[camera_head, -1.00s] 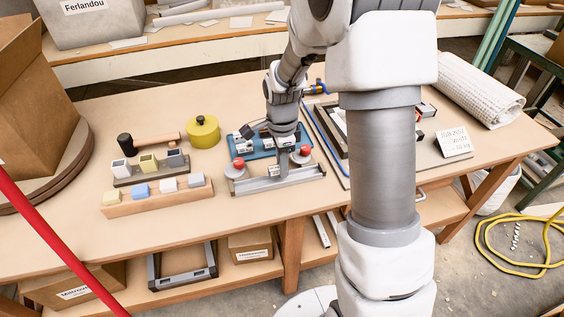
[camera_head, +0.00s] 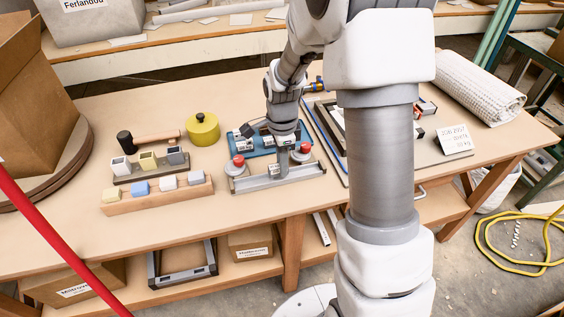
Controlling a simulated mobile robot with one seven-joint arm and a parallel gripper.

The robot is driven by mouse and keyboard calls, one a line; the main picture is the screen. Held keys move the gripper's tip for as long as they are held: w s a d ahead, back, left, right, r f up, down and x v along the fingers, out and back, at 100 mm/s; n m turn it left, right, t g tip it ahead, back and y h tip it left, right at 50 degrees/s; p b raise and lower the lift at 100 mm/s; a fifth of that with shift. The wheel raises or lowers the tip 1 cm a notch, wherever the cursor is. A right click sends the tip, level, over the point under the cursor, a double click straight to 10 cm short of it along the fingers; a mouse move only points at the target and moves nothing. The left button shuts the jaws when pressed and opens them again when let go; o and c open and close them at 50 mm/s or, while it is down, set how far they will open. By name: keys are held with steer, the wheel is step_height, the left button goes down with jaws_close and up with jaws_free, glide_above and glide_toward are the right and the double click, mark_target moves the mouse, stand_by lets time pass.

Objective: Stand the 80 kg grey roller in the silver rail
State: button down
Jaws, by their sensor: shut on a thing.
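The silver rail (camera_head: 258,184) lies along the front of the bench, in the middle of the view. My gripper (camera_head: 283,147) points down over the rail and is shut on the upright grey roller (camera_head: 283,163). The roller stands between two red-topped grey pieces, one on the left (camera_head: 238,168) and one on the right (camera_head: 305,154). Its lower end is at the rail; I cannot tell whether it rests in the channel or hangs just above it. The fingertips are too small to make out clearly.
A blue tray (camera_head: 234,148) with small parts lies close behind the rail. Wooden and dark blocks with coloured pieces (camera_head: 158,199), a mallet (camera_head: 150,140) and a yellow pot (camera_head: 203,130) stand to the left. A job card (camera_head: 455,140) and a white roll (camera_head: 470,92) are right.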

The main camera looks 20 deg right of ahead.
steer(key=shift+s+f+b, duration=0.1)
steer(key=shift+f+b, duration=0.5)
steer(key=shift+f, duration=0.35)
stand_by(1.1)
steer(key=c, duration=0.7)
jaws_free()
steer(key=shift+f, duration=0.1)
steer(key=shift+o, duration=0.4)
steer(key=shift+s, duration=0.15)
steer(key=shift+c, duration=1.2)
steer(key=shift+f, duration=0.1)
steer(key=shift+w+r+p, duration=0.2)
steer(key=shift+r+p, duration=2.6)
steer(key=shift+r, duration=0.95)
